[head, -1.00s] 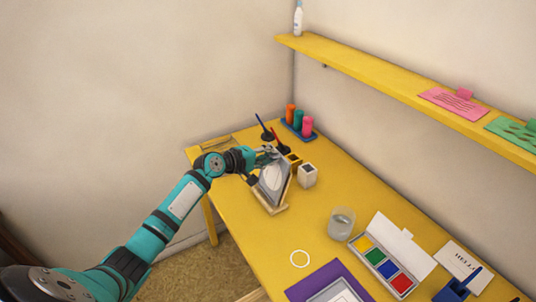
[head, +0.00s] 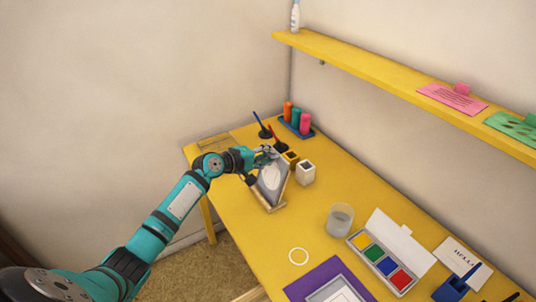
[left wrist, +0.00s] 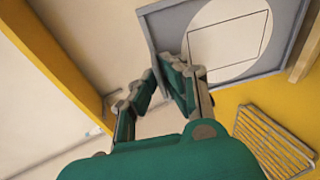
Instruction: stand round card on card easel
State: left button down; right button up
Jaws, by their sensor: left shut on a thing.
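The round card, a grey square plate with a white disc (head: 271,177), stands tilted at the wooden card easel (head: 271,208). In the left wrist view the disc (left wrist: 228,45) bears a thin square outline. The easel's wooden ledge (left wrist: 306,52) shows at the right there. My left gripper (head: 266,155) is at the card's upper edge. In the left wrist view its fingertips (left wrist: 164,66) are shut on the plate's edge. The card's lower edge is at the ledge, but I cannot tell whether it presses on it. My right gripper is not in view.
A white block (head: 305,174) and a dark-topped yellow one (head: 291,158) stand close behind the easel. Coloured bottles (head: 296,118) are at the back. A glass (head: 340,219), a paint box (head: 384,262) and a purple mat (head: 299,288) lie nearer.

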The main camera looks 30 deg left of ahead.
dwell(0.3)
pick_arm(q)
jog(key=c, duration=1.4)
grip_release()
jog(key=v, duration=1.2)
jog(key=shift+f, duration=0.1)
